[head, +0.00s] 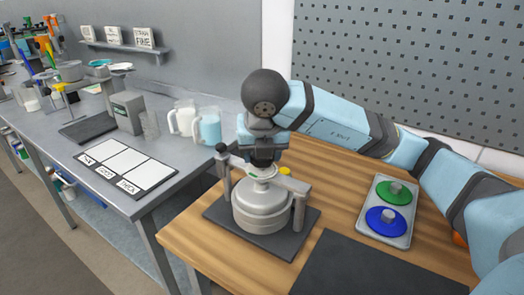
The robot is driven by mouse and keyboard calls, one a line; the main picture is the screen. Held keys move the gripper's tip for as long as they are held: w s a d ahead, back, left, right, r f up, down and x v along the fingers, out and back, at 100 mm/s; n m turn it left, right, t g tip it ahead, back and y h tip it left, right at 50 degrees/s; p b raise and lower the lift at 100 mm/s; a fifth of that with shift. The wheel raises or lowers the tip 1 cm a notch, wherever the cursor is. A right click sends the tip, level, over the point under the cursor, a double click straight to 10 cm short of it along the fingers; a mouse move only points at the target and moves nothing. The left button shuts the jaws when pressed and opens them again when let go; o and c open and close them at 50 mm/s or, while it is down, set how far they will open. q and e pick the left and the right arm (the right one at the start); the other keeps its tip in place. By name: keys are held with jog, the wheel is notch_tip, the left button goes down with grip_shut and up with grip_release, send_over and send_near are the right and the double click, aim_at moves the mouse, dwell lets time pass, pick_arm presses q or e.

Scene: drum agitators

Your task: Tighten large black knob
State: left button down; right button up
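A round metal drum pot (262,209) stands on a dark square mat on the wooden table in the head view. A grey crossbar (289,182) lies over its top. A black knob (221,148) tops the post on the pot's left side. My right gripper (263,163) points down over the middle of the pot, to the right of that knob. Its dark fingers hide the centre of the lid, and I cannot tell whether they hold anything there. My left gripper is not in view.
A metal tray (372,232) with a green disc (393,192) and a blue disc (386,221) lies at right. A dark mat (365,269) lies in front. The grey bench at left holds pitchers (207,127) and a label board (125,165).

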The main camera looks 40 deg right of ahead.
jog(key=o, duration=0.4)
jog(key=shift+r, duration=0.15)
jog(key=shift+c, duration=0.2)
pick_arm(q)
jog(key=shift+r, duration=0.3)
pick_arm(e)
jog(key=shift+o, duration=0.4)
pick_arm(q)
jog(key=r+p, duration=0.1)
jog(key=p, duration=0.3)
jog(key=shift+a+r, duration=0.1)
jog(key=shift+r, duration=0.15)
pick_arm(e)
jog(key=v, duration=1.3)
jog(key=shift+s+a+r, duration=0.2)
jog(key=shift+r, duration=0.1)
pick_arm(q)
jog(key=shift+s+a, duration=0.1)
